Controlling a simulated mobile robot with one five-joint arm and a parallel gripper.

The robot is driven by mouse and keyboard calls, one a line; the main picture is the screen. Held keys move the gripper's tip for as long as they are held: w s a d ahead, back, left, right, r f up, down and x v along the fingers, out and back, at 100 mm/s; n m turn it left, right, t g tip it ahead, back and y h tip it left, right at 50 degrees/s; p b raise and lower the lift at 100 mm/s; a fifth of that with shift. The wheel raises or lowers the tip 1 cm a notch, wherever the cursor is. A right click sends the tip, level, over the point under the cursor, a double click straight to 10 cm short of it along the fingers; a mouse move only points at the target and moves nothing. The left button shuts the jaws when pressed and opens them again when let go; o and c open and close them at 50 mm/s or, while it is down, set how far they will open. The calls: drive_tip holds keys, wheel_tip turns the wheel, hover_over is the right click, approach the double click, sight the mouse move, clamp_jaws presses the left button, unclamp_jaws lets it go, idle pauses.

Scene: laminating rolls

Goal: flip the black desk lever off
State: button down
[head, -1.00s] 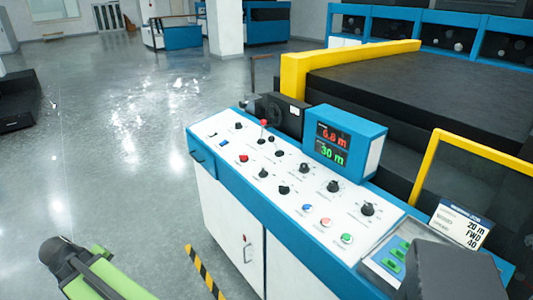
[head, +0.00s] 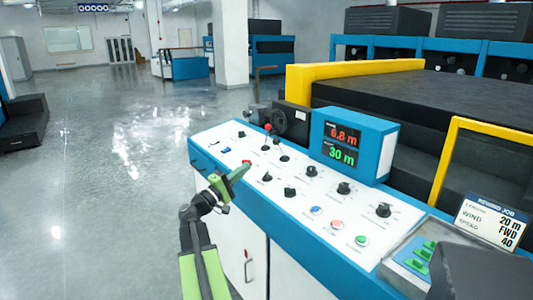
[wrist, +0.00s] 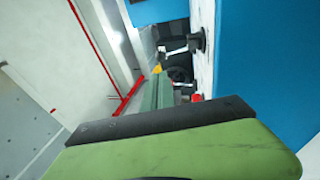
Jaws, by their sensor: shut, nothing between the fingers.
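The white-topped control desk (head: 322,202) carries several black controls. Small black ones include one at the far left (head: 241,134) and others nearer the middle (head: 267,177); I cannot tell for certain which is the desk lever, or its setting. A lever with a red ball (head: 267,128) stands at the back edge. My green gripper (head: 243,170) is shut and empty, over the desk's left edge, close to a red control (head: 246,162). In the wrist view my fingers (wrist: 156,92) point along the desk face, with a black control (wrist: 197,41) to their upper right.
A blue display box (head: 355,145) reads 6.8 m and 30 m. A job card (head: 490,220) stands at the right. A yellow guard rail (head: 350,67) and dark machine bed lie behind the desk. Open grey floor (head: 110,200) is at the left.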

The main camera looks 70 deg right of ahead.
drive_tip(key=p+x, duration=0.4)
drive_tip(key=x, duration=1)
drive_tip(key=shift+a, duration=0.1)
